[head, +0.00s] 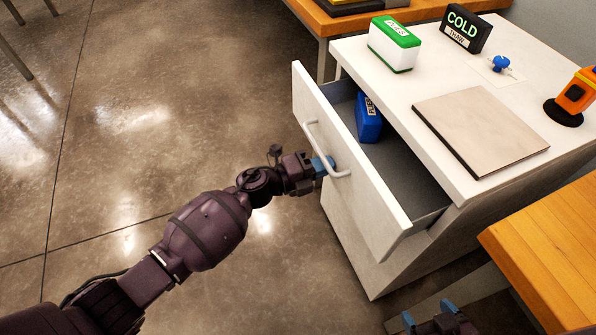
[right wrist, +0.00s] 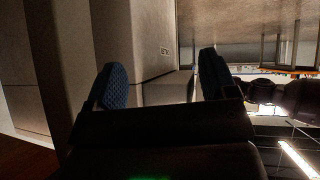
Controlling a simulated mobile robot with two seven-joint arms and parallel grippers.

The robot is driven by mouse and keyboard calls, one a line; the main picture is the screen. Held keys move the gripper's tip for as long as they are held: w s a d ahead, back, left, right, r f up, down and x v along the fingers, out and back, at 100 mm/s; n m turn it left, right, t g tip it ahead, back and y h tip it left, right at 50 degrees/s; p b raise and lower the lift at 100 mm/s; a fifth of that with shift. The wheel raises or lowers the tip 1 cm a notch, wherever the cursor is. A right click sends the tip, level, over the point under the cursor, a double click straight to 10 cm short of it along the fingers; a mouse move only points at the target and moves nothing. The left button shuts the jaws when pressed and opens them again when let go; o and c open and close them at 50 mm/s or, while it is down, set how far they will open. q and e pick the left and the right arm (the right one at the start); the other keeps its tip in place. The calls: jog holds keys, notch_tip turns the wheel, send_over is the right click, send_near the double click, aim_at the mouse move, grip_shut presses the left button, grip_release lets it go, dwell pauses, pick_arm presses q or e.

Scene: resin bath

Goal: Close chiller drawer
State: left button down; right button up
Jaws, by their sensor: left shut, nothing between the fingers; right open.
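The chiller drawer (head: 345,152) is pulled out of the white cabinet (head: 410,50), its front panel standing well clear of the body. It has a white bar handle (head: 325,150). A blue box (head: 368,118) with a label lies inside the drawer. My left gripper (head: 325,165) is shut at the handle, with its blue fingertips by the bar; whether they touch it I cannot tell. My right gripper (head: 432,317) is open and low at the bottom edge of the head view. Its two blue fingers also show apart and empty in the right wrist view (right wrist: 160,88).
On the cabinet top are a green and white box (head: 394,44), a COLD sign (head: 465,28), a small blue item (head: 500,63), a flat board (head: 480,128) and an orange device (head: 577,92). A wooden table (head: 550,250) stands at right.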

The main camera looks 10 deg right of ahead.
pick_arm(q)
jog(key=b+x, duration=0.2)
jog(key=x, duration=0.8)
jog(key=shift+d+f, duration=0.15)
jog(key=shift+f, duration=0.05)
jog(key=shift+w+d+r, duration=0.1)
jog(key=shift+w+d, duration=0.1)
jog(key=shift+d, duration=0.35)
jog(key=shift+r, duration=0.2)
pick_arm(e)
jog(key=shift+w+a+f+n, duration=0.1)
jog(key=shift+w+a+n, duration=0.3)
jog(key=shift+w+a, duration=0.1)
pick_arm(q)
jog(key=shift+d+r, duration=0.1)
jog(key=shift+r, duration=0.05)
pick_arm(e)
jog(key=shift+s, duration=0.2)
jog(key=shift+d, duration=0.1)
